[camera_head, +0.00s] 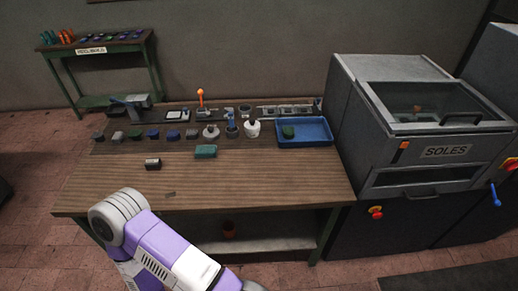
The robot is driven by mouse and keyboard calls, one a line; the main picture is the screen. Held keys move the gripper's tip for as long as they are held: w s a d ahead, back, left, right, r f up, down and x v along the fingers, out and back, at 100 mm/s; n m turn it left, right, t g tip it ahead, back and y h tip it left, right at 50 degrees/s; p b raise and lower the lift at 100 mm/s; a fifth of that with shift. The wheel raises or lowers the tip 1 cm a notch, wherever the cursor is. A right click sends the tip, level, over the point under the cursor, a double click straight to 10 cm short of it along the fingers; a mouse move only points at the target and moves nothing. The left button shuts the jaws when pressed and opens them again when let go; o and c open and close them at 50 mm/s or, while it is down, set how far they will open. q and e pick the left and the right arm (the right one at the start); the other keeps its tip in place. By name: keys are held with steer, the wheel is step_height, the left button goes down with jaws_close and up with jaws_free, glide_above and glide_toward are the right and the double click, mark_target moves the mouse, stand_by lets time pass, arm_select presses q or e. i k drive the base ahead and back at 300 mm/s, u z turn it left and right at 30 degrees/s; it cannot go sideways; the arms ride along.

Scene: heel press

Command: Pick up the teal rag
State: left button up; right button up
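The teal rag (205,151) appears as a small, thick, folded-looking block. It lies on the wooden workbench (250,185), near the middle and in front of the row of small items. Nothing is touching it from above. A purple and white link of my own arm crosses the lower left, in front of the bench's front edge. Its gripper is beyond the bottom of the picture. Neither my left nor my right gripper is in view.
A blue tray (331,132) holding a dark green lump (288,131) sits at the bench's right. Several small blocks, a white pot (252,129) and an orange-knobbed lever (200,96) stand behind the rag. A grey machine (420,120) stands right. The bench front is mostly clear.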

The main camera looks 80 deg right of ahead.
mark_target(202, 151)
steer(key=z, duration=2.2)
